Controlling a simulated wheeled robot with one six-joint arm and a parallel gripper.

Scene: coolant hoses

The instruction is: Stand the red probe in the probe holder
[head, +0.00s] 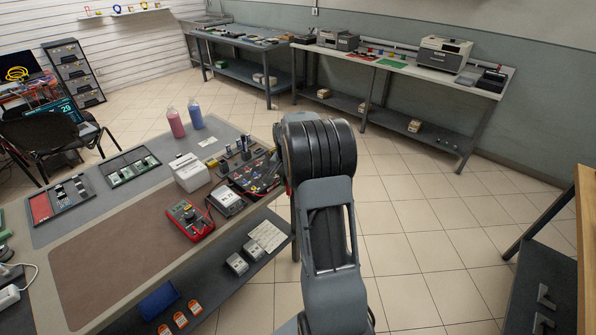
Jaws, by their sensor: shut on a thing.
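My arm (325,215) rises at the centre of the head view, and its large dark joint covers the right edge of the workbench. My gripper is not visible; it is hidden behind the arm or out of frame. I cannot make out the red probe. A red multimeter (188,219) lies on the brown mat of the bench, with a dark lead beside it. Small dark upright pieces (236,156) stand near the bench's far right corner, beside a dark tray of small parts (254,172). I cannot tell whether one of them is the probe holder.
A white box (190,172) and a grey-white device (227,199) stand near the multimeter. Pink (173,122) and blue (195,113) bottles stand at the bench's back. Two trays (62,200) lie at left. The brown mat (110,245) is mostly clear. Tiled floor lies open at right.

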